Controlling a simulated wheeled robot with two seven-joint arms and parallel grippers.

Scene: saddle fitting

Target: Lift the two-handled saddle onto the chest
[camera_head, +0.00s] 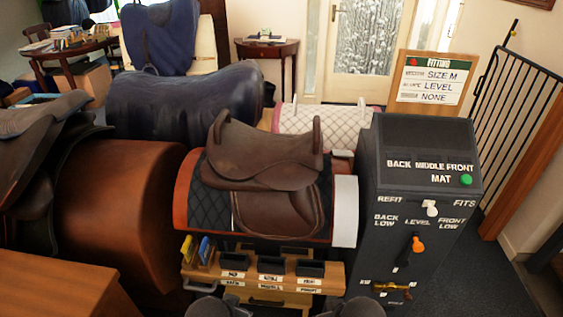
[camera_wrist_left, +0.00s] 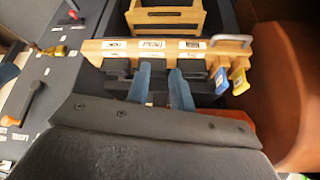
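The two-handled brown saddle (camera_head: 262,160) sits in the middle of the head view, on a black quilted pad over a rounded red-brown stand (camera_head: 183,200) with a white end. One handle (camera_head: 218,126) rises at its left end, another (camera_head: 317,135) at its right. A dark chest-like cabinet (camera_head: 420,150) with levers and printed labels stands right of it. My left gripper (camera_wrist_left: 160,75) shows two blue fingers apart, nothing between them, above small dark trays. Dark rounded parts of my arms show at the head view's bottom edge; the right gripper's fingers are hidden. Neither arm touches the saddle.
A wooden rack (camera_head: 262,273) with dark trays and yellow and blue items fronts the stand. A brown saddle stand (camera_head: 118,205) is at left, a dark blue covered form (camera_head: 185,100) behind. Floor is clear at right.

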